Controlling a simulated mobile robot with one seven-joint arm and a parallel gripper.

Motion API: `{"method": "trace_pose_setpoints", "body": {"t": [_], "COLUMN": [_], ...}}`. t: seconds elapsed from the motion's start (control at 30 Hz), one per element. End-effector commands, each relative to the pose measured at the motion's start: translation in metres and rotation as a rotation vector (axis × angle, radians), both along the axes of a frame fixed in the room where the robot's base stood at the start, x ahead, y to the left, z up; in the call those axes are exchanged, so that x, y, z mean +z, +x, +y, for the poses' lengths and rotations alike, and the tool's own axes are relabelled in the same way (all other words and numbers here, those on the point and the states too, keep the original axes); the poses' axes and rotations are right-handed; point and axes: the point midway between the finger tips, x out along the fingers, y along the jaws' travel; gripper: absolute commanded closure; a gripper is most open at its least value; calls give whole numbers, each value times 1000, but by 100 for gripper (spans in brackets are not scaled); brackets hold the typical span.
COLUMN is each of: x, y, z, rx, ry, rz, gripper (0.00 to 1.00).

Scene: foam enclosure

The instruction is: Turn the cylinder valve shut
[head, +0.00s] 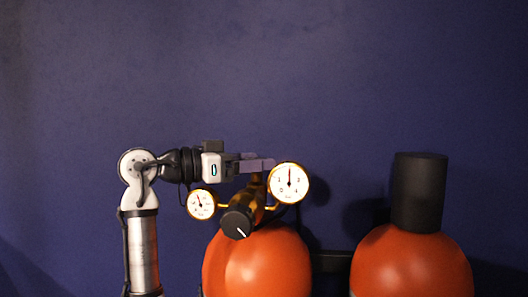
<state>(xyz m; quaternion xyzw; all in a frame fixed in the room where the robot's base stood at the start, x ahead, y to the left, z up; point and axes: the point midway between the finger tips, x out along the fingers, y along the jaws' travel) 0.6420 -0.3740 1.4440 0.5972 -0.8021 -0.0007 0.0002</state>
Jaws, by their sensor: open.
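The left orange cylinder (260,265) carries a brass regulator (254,199) on top. A black round knob (237,222) with a white mark faces the front of the regulator. A smaller gauge (201,204) is on the left and a larger gauge (288,182) is on the right. My gripper (270,164) is open and reaches in from the left, just above the regulator, its fingers pointing right towards the larger gauge. Whether the fingers touch anything cannot be told. The cylinder valve itself is not clearly visible; the area behind the regulator is partly hidden by it and my gripper.
A second orange cylinder (410,265) with a black cap (418,192) stands to the right. A dark bar (331,262) runs between the cylinders against the plain blue wall (300,70).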

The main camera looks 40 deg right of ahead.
Motion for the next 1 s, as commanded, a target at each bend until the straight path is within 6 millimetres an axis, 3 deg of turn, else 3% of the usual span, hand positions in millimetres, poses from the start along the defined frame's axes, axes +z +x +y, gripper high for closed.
{"method": "trace_pose_setpoints", "body": {"t": [0.2, 0.57, 0.9, 1.0], "x": [1, 0, 0, 0], "y": [-7, -8, -8, -8], "z": [-23, -27, -27, -27], "rx": [0, 2, 1, 0], "ry": [0, -1, -1, 0], "rz": [0, 0, 0, 0], "gripper": [30, 30, 74, 74]}}
